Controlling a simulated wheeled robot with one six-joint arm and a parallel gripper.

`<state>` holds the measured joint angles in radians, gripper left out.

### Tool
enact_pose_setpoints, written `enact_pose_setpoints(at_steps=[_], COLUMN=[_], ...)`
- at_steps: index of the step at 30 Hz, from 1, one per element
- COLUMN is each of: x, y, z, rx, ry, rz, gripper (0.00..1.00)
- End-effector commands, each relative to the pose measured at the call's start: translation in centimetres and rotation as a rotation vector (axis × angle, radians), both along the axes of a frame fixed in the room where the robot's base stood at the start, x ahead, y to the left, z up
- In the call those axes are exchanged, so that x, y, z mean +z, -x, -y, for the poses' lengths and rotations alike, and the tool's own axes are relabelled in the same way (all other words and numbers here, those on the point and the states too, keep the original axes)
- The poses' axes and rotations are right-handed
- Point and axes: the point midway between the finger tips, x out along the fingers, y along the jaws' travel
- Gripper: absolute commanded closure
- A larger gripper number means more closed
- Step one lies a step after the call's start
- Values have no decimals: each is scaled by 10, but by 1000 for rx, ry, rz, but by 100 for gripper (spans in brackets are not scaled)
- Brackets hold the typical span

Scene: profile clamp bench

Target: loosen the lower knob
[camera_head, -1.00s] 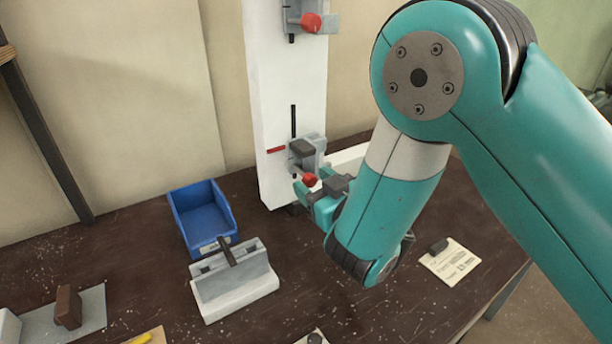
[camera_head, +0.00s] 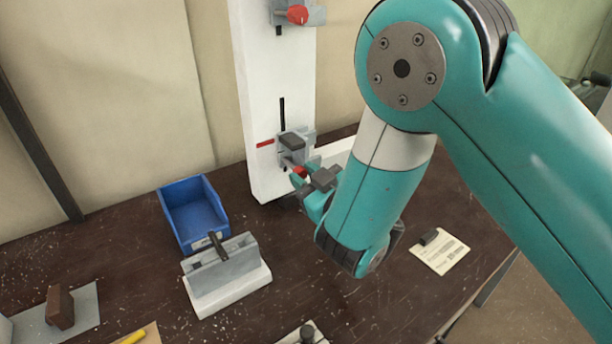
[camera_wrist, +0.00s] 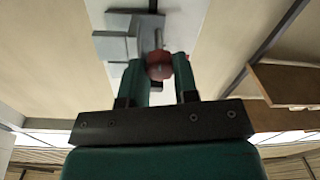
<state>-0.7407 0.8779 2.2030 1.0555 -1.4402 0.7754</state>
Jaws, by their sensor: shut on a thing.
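The lower knob (camera_head: 299,171) is small and red, on the front of the lower grey clamp (camera_head: 294,143) on the white upright post (camera_head: 262,100). My gripper (camera_head: 304,178) is at this knob, coming from the lower right. In the wrist view the red knob (camera_wrist: 160,66) sits between the two green fingers of my gripper (camera_wrist: 163,75), which are shut on it. The clamp (camera_wrist: 120,45) shows behind it. In the head view the fingers partly hide the knob.
An upper clamp with a red knob (camera_head: 297,14) is higher on the post. A blue bin (camera_head: 190,215) and a grey V-shaped block on a white base (camera_head: 228,275) stand left of my arm. A paper note (camera_head: 440,255) lies at right. Bare dark bench (camera_head: 130,250) shows at left.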

Motion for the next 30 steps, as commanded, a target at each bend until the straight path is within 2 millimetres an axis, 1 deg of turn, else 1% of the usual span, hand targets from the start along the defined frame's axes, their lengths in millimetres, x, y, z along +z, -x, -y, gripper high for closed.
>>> enact_pose_setpoints(at_steps=[30], x=[0], y=[1], z=[-1], rx=[-1], ry=[778], rz=[527], gripper=[96])
